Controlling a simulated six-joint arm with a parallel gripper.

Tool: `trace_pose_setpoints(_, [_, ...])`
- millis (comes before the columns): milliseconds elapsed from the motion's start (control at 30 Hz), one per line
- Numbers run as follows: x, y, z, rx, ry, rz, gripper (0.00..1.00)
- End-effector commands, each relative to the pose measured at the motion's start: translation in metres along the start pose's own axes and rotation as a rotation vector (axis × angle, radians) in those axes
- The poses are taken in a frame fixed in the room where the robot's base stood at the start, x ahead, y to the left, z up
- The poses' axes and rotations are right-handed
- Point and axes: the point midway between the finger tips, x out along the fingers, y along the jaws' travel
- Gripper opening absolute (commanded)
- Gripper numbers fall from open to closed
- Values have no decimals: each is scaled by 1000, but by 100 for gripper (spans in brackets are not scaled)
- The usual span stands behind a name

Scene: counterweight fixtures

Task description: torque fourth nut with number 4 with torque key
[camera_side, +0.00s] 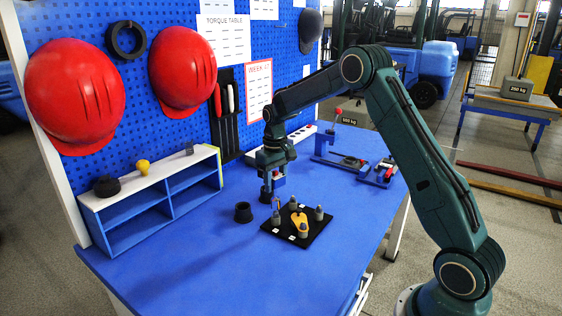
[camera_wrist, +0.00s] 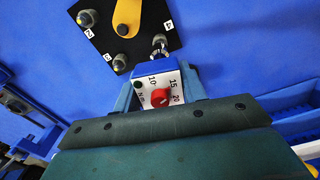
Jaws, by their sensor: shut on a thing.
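My gripper (camera_side: 271,186) is shut on the torque key, which has a white dial face (camera_wrist: 143,92) and a red knob (camera_wrist: 161,97). In the wrist view my gripper's fingers (camera_wrist: 158,90) flank the key. The black plate (camera_side: 318,228) lies on the blue table and bears several grey nuts on posts and a yellow lever (camera_side: 299,221). In the wrist view the number 4 label (camera_wrist: 168,25) is near the plate's right edge. The key's front end is by the metal nut (camera_wrist: 159,48) nearest that label. Whether they touch cannot be told.
A black cup (camera_side: 243,212) stands left of the plate. A white-topped blue shelf (camera_side: 150,200) is at the left, and the pegboard with red helmets (camera_side: 75,97) is behind. Blue fixtures (camera_side: 345,155) stand at the right back. The table front is clear.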

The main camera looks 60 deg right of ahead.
Motion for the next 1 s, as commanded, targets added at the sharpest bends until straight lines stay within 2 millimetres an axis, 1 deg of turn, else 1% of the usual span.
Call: trace_pose_setpoints(1000, [11, 0, 0, 0, 1, 0, 5])
